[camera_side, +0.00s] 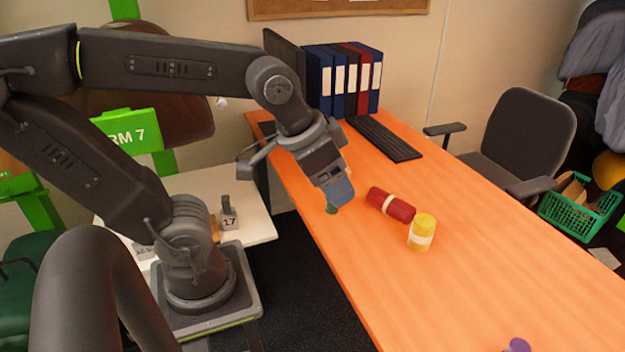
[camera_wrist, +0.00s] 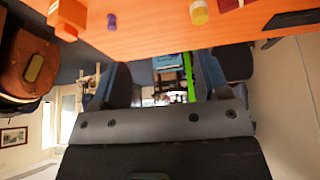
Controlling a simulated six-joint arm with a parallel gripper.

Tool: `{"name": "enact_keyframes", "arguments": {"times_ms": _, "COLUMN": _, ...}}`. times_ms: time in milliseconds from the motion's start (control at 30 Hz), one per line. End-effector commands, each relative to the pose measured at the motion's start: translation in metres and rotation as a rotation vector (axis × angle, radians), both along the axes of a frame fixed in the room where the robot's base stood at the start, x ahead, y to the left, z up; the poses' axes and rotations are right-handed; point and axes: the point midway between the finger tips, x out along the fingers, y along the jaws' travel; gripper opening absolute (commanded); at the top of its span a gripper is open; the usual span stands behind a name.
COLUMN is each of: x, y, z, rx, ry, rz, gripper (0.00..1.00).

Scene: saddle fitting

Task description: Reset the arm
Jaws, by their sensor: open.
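My gripper (camera_side: 338,193) hangs at the end of my bent arm, over the left edge of the orange table (camera_side: 470,270). In the wrist view its two dark fingers stand apart with nothing held between them (camera_wrist: 163,82). A small green thing (camera_side: 331,208) shows at the fingertips in the side view; I cannot tell whether it touches them. A red cylinder with a white band (camera_side: 401,211) lies on the table just right of my gripper. A yellow cylinder with a pale band (camera_side: 424,226) stands beside it and also shows in the wrist view (camera_wrist: 199,13).
A purple thing (camera_side: 517,345) is at the table's near edge. Several binders (camera_side: 340,80) and a black keyboard (camera_side: 385,138) are at the far end. A grey chair (camera_side: 525,135) stands behind the table. The table's near middle is clear.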

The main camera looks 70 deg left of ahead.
Motion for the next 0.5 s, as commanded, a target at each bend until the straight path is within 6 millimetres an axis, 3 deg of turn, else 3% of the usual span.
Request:
{"name": "enact_keyframes", "arguments": {"times_ms": 100, "x": -0.020, "y": 0.008, "z": -0.005, "rx": 0.001, "ry": -0.012, "rz": 0.051, "gripper": 0.69}}
{"name": "enact_keyframes", "arguments": {"times_ms": 200, "x": -0.026, "y": 0.010, "z": -0.007, "rx": 0.001, "ry": -0.014, "rz": 0.068, "gripper": 0.69}}
{"name": "enact_keyframes", "arguments": {"times_ms": 500, "x": -0.027, "y": 0.010, "z": -0.007, "rx": 0.001, "ry": -0.013, "rz": 0.070, "gripper": 0.69}}
